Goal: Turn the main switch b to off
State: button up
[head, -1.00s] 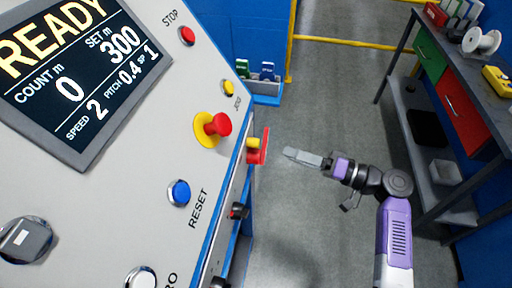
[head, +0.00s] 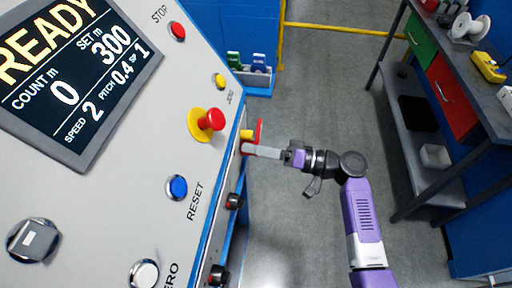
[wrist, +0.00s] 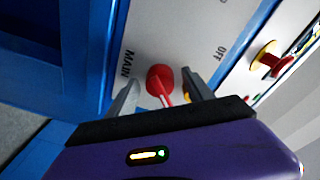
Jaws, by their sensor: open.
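A main switch with a red handle (head: 260,131) and a yellow part sits on the side face of the grey console. In the wrist view its red handle (wrist: 161,80) lies between my two fingers, with "MAIN" printed to its left and "OFF" at its upper right. My gripper (head: 250,150) is open, with its fingertips at the handle. The fingers (wrist: 160,92) stand on either side of the handle; I cannot tell whether they touch it. The letter b is not readable on the switch.
The console front carries a red mushroom button (head: 211,120) on a yellow collar, a blue reset button (head: 177,187) and a display (head: 75,75). Black knobs (head: 234,201) sit below the switch. A workbench (head: 400,120) stands at the right, with open floor between.

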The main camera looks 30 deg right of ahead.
grip_shut()
